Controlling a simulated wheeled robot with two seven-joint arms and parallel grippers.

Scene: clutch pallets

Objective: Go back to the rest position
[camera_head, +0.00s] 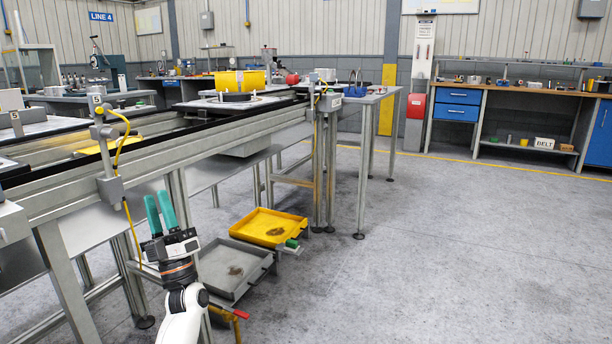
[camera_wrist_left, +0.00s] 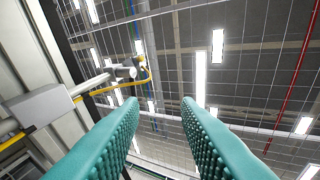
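My left gripper (camera_head: 160,212) shows at the lower left of the head view, pointing up beside the conveyor frame. Its two teal fingers stand apart with nothing between them. In the left wrist view the same ribbed fingers (camera_wrist_left: 160,105) are apart and empty, with the ceiling lights beyond. My right gripper is in neither view.
The conveyor (camera_head: 230,122) runs close by on the left, with a sensor post (camera_head: 105,150) and yellow cable near my left gripper. A grey tray (camera_head: 232,268) and a yellow tray (camera_head: 270,227) sit low beside it. The floor (camera_head: 450,250) on the right is clear.

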